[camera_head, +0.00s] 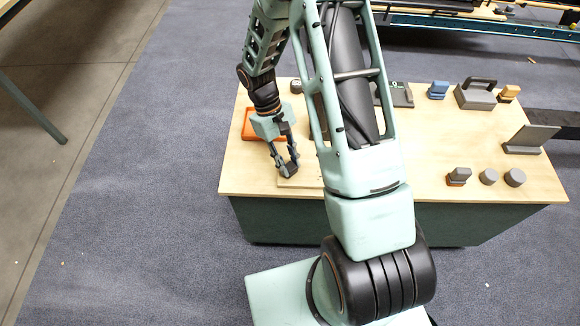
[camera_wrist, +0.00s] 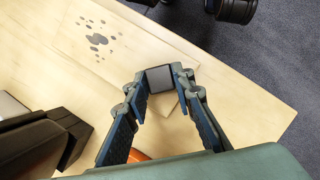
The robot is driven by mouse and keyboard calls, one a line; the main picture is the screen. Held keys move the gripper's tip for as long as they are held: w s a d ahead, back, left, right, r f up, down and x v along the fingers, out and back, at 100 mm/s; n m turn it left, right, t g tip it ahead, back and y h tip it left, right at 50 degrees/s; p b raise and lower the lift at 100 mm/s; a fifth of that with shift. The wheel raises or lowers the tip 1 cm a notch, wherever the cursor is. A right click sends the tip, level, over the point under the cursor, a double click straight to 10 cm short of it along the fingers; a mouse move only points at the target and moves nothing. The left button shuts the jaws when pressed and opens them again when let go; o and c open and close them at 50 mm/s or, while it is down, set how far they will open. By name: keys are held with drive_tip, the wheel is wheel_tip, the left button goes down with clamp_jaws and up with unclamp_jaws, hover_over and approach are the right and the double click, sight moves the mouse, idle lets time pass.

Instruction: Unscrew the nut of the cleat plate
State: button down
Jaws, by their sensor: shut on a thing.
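My gripper (camera_head: 290,170) points down over the near left part of the wooden table. In the wrist view my gripper (camera_wrist: 165,80) has its two fingers shut on a grey square-faced piece, which I take for the nut (camera_wrist: 163,77). Below it lies a flat pale wooden board, apparently the cleat plate (camera_wrist: 172,105); its edge also shows under my gripper in the head view (camera_head: 300,183). The fingers hide the sides of the nut. I cannot tell whether the nut still touches the plate.
An orange tray (camera_head: 249,125) lies behind my gripper. Dark spots (camera_wrist: 98,38) mark the tabletop.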

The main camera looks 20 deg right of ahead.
drive_tip(key=c, duration=1.6)
unclamp_jaws()
drive_tip(key=p+v, duration=0.2)
drive_tip(key=v, duration=0.4)
drive_tip(key=s+d+p+v, duration=0.1)
drive_tip(key=v, duration=0.5)
drive_tip(key=s+r+p+v, duration=0.1)
drive_tip(key=p+v, duration=0.1)
drive_tip(key=v, duration=0.4)
drive_tip(key=shift+d+r+p, duration=0.15)
drive_tip(key=shift+r+p, duration=0.1)
drive_tip(key=shift+p, duration=0.1)
